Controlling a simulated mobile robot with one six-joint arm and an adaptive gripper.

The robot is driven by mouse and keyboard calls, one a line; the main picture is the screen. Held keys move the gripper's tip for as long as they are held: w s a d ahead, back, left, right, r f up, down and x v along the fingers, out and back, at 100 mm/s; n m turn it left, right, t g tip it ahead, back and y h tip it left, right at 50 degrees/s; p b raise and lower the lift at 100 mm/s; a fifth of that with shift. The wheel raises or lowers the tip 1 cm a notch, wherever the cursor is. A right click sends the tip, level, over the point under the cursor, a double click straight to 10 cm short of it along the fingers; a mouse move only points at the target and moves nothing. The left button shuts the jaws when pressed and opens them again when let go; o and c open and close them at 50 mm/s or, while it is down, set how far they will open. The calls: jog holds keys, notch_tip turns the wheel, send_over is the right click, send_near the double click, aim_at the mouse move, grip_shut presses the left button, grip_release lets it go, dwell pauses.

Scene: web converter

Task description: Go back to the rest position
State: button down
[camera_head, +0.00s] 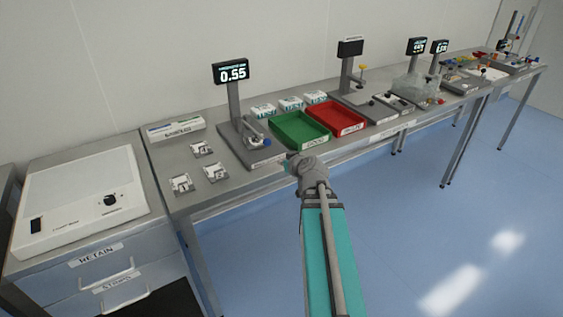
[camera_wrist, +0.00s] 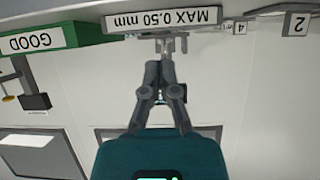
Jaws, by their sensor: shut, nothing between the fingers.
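My gripper (camera_head: 291,162) is at the front edge of the bench in the head view, just right of the gauge stand's base and in front of the green tray. My arm reaches up to it from the bottom of the picture and hides its fingers in part. In the wrist view my gripper (camera_wrist: 164,64) has its fingers together and holds nothing. The fingertips lie close to a "MAX 0.50 mm" label (camera_wrist: 163,20), which shows upside down; I cannot tell whether they touch it.
A gauge stand (camera_head: 235,100) with a display reading 0.55 stands on the bench (camera_head: 225,185). The green tray (camera_head: 299,130) and a red tray (camera_head: 336,118) sit beside it. Small numbered cards (camera_head: 181,183) lie at left, near a white machine (camera_head: 80,200). Blue floor (camera_head: 420,220) is clear at right.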

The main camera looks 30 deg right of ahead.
jog(key=shift+a, duration=0.1)
dwell(0.3)
jog(key=s+a+f+n+g+y+p, duration=0.1)
jog(key=a+f+g+y, duration=0.15)
jog(key=a, duration=0.65)
jog(key=s+a+f+n+g+y+p, duration=0.15)
jog(key=a+g, duration=0.25)
jog(key=a, duration=0.5)
jog(key=s+a+f+m+g+h+p, duration=0.1)
jog(key=s+a+g+h+p, duration=0.1)
jog(key=s+a+g, duration=0.4)
jog(key=shift+s+a+f+h, duration=0.25)
jog(key=shift+s+a+h, duration=0.6)
jog(key=shift+a, duration=1.25)
jog(key=shift+s+m, duration=0.1)
jog(key=shift+m, duration=0.15)
dwell(1.3)
